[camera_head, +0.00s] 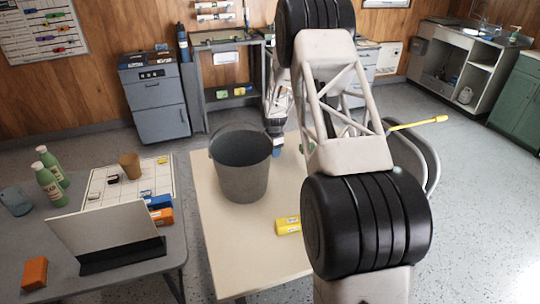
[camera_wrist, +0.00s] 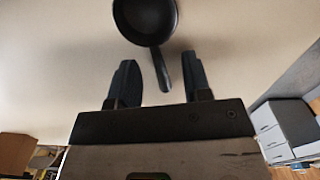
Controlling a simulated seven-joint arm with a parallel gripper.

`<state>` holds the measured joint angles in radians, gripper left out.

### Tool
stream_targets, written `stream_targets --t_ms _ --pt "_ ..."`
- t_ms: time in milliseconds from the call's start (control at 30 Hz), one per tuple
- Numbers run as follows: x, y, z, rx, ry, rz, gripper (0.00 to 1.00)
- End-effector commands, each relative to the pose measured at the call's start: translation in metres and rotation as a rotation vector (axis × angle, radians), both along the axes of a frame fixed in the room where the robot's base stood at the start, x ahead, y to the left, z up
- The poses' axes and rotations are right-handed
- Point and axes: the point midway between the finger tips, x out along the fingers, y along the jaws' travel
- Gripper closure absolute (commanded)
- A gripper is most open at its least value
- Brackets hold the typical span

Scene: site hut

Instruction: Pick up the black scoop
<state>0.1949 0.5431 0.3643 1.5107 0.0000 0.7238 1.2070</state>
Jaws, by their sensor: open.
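The black scoop (camera_wrist: 147,18) shows at the top of the wrist view, on a pale beige surface. Its round bowl is partly cut off by the frame edge, and its handle points down toward me. My gripper (camera_wrist: 160,72) is open, with one dark finger on each side of the handle's end in the picture. No contact shows, and I cannot tell whether the fingers are level with the handle. In the head view my gripper (camera_head: 276,147) is low over the table, behind the bucket's right side. I cannot make out the scoop there.
A grey bucket (camera_head: 240,165) stands on the beige table (camera_head: 245,250), close to my gripper. A yellow object (camera_head: 287,226) lies nearer on that table. A grey desk (camera_head: 28,262) at left holds a laptop (camera_head: 110,230), bottles and a cup. My arm covers the table's right side.

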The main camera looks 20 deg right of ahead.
Motion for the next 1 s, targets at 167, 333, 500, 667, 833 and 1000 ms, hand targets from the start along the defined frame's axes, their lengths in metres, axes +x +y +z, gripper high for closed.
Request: stream_targets --t_ms 167,333,500,667,833,1000 --pt "0.0002 -0.0001 -0.0032 0.000 -0.001 0.000 0.55" --pt "0.0001 0.0000 -0.0032 0.000 -0.001 0.000 0.55" --pt "0.0001 0.0000 -0.0031 0.000 -0.001 0.000 0.55" --pt "0.0001 0.0000 -0.0031 0.000 0.000 0.000 0.63" --pt "0.0000 0.0000 -0.0032 0.000 0.000 0.000 0.89" --pt "0.0000 0.0000 -0.0032 0.000 0.000 0.000 1.00"
